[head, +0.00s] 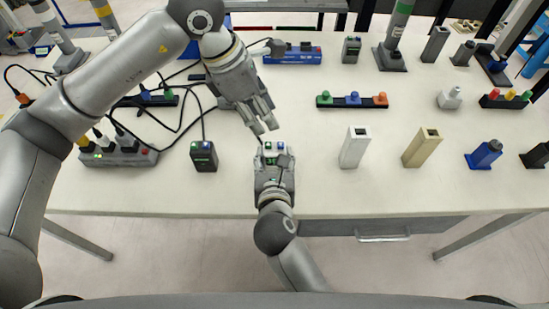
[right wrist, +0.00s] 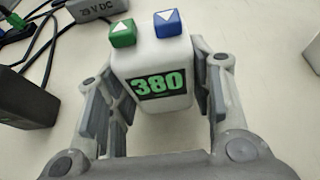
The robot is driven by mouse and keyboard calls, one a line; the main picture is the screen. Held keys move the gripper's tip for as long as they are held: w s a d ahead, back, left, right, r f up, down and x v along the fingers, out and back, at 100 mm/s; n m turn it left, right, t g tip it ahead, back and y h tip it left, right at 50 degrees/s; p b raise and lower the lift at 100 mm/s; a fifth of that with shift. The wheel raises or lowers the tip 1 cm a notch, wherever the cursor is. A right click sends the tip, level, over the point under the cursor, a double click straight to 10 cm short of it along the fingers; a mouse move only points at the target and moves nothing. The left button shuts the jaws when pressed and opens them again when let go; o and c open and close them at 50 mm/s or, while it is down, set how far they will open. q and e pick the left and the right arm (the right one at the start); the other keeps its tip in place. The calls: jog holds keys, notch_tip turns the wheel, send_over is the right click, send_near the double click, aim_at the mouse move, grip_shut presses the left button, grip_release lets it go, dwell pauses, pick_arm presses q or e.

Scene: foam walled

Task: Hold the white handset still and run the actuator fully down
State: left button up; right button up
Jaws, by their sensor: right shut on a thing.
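The white handset (head: 270,147) stands near the table's front edge, left of the middle. In the right wrist view the handset (right wrist: 150,60) has a green up-arrow button (right wrist: 122,33), a blue down-arrow button (right wrist: 168,23) and a green display (right wrist: 159,84) reading 380. My right gripper (head: 272,172) is shut on the handset, one finger on each side; the right wrist view shows both fingers (right wrist: 160,105). My left gripper (head: 265,126) is just above and behind the handset, fingers pointing down, apart from the buttons. Its finger gap is unclear. I cannot tell which thing is the actuator.
A black box (head: 204,156) with a green light and a grey power strip (head: 117,155) with cables stand left. White (head: 354,148) and tan (head: 421,147) blocks stand right. A banded grey column (head: 396,35) stands at the back. Bare table lies between handset and white block.

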pick_arm(q)
grip_shut()
dwell(1.4)
